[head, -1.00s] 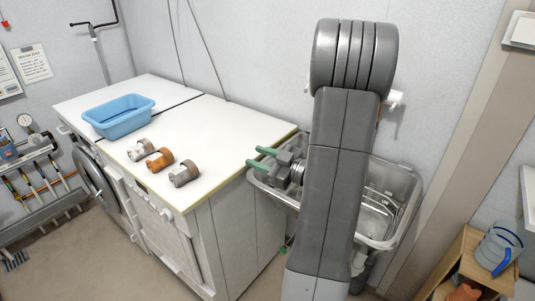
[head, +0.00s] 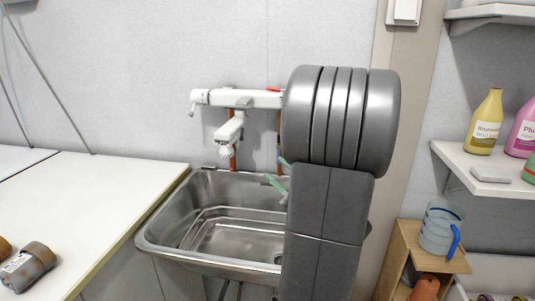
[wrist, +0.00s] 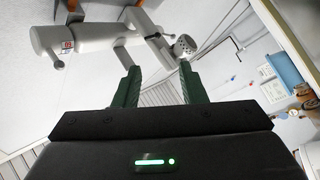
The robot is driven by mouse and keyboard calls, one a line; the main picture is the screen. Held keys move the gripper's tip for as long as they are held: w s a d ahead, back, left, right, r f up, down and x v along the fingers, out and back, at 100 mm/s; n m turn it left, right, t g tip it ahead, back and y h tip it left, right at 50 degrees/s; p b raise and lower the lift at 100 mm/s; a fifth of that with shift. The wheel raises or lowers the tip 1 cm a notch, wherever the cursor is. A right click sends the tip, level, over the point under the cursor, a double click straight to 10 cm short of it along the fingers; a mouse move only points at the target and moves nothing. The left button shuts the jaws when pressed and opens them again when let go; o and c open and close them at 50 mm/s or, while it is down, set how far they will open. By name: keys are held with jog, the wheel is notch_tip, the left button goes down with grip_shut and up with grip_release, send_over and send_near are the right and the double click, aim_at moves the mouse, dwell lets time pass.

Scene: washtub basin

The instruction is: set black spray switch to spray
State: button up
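The white wall tap (head: 235,98) is above the basin, and its spout ends in a round spray head (head: 227,152). The spray head also shows in the wrist view (wrist: 185,45), at the end of the tap's arm. I cannot make out a black switch on it for certain. My gripper (wrist: 159,78) has two green fingers apart with nothing between them, pointing up toward the tap. The spray head is just beyond the right fingertip in that picture, with no clear contact. In the head view the gripper (head: 281,172) is mostly hidden behind my arm, right of the spray head.
The steel basin (head: 160,238) is below the tap. A white counter (head: 110,200) adjoins it at left, with a grey-brown cylinder (head: 30,265) near its front. At right are a shelf with bottles (head: 485,125) and a wooden stand with a jug (head: 440,230).

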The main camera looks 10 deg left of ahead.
aim_at(242, 134)
jog(key=p+x, duration=0.1)
jog(key=x, duration=1.2)
jog(key=shift+w+r, duration=0.15)
jog(key=shift+w, duration=0.25)
